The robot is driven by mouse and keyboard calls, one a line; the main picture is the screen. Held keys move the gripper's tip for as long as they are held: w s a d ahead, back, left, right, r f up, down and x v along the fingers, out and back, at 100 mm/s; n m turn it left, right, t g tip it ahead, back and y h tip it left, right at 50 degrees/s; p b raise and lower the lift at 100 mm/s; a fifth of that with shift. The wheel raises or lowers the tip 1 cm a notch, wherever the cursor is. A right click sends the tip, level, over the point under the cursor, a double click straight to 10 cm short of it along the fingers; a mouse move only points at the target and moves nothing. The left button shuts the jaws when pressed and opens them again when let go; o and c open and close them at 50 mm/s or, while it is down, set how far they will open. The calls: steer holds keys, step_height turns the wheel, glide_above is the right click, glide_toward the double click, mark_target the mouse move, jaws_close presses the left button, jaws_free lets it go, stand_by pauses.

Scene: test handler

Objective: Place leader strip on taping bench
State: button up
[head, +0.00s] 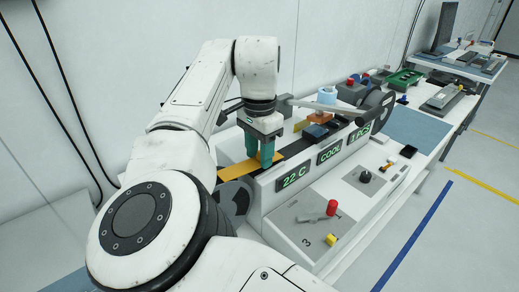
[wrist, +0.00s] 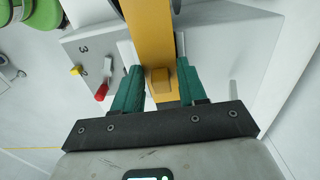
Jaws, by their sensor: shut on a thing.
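The leader strip (head: 238,170) is a flat orange-yellow band. In the head view it lies at the left end of a white machine (head: 300,197) with green displays, by a dark track. In the wrist view the strip (wrist: 148,28) runs up from between my fingers, with a raised orange block (wrist: 160,82) on it. My gripper (head: 260,160) points down with green fingers, shut on that block; the fingers (wrist: 160,80) stand on either side. I cannot tell whether the strip touches the surface below. Which surface is the taping bench is not labelled.
A red-knobbed lever (head: 332,208) and a yellow knob (head: 331,239) stand on the machine's front panel. A blue mat (head: 418,128) beyond is mostly clear. The wall is close behind.

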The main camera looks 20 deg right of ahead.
steer(key=shift+f, duration=0.35)
steer(key=shift+f, duration=0.15)
steer(key=o, duration=1.1)
steer(key=shift+c, duration=0.2)
steer(key=shift+f+b, duration=0.3)
steer(key=shift+b, duration=0.7)
